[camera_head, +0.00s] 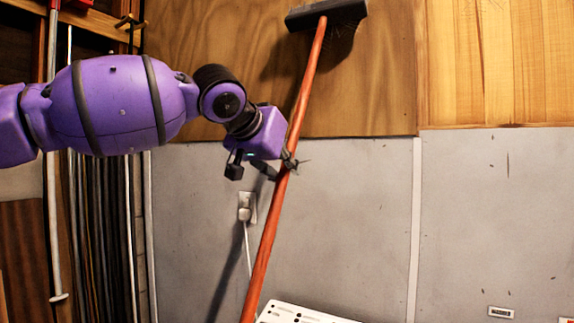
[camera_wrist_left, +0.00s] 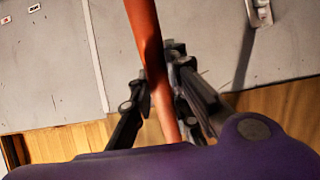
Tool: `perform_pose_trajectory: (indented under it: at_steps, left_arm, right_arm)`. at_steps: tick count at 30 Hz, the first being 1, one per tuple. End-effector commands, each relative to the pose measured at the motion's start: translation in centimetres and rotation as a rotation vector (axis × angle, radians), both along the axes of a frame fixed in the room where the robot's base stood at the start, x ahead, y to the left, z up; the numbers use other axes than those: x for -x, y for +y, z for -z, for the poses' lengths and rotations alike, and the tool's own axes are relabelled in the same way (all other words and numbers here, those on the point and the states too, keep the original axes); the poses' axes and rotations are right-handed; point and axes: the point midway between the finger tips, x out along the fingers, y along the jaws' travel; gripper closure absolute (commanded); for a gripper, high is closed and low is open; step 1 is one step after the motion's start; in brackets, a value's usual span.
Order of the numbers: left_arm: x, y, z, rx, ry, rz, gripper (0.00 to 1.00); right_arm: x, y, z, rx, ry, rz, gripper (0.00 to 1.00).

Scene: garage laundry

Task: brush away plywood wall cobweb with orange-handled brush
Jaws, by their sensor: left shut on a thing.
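The brush has a long orange handle (camera_head: 268,235) and a dark, wide head (camera_head: 326,14). It is held tilted, head up, in front of the plywood wall (camera_head: 210,60). My left gripper (camera_head: 284,167) is shut on the handle around its middle. The handle also shows between the fingers in the left wrist view (camera_wrist_left: 145,40). Dark wispy strands show just under the head against the plywood; I cannot tell whether they are bristles or cobweb. I cannot tell whether the head touches the wall. My right gripper is out of view.
A grey wall panel (camera_head: 350,210) lies below the plywood, with an outlet and plugged-in white cord (camera_head: 246,208). A white appliance top with controls (camera_head: 300,313) stands at the bottom. Long poles (camera_head: 54,200) stand at the left.

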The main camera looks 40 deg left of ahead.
Motion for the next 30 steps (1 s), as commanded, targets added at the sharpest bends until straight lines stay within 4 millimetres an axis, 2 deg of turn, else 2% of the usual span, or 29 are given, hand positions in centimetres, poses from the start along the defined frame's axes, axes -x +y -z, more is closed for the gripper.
perform_pose_trajectory:
  at_steps: [7, 15, 21, 30]
  left_arm:
    - [-0.1, 0.0, 0.4, 0.000, 0.000, 0.001, 1.00]
    - [-0.1, -0.1, 3.5, 0.000, 0.002, 0.002, 1.00]
    - [-0.1, 0.0, 5.1, 0.000, 0.000, 0.001, 1.00]
    - [-0.1, 0.0, 5.3, 0.000, 0.000, 0.000, 1.00]
  right_arm:
    - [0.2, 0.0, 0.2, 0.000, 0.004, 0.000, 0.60]
    - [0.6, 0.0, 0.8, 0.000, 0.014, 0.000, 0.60]
    - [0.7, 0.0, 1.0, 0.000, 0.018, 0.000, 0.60]
    - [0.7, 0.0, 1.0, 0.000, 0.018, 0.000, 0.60]
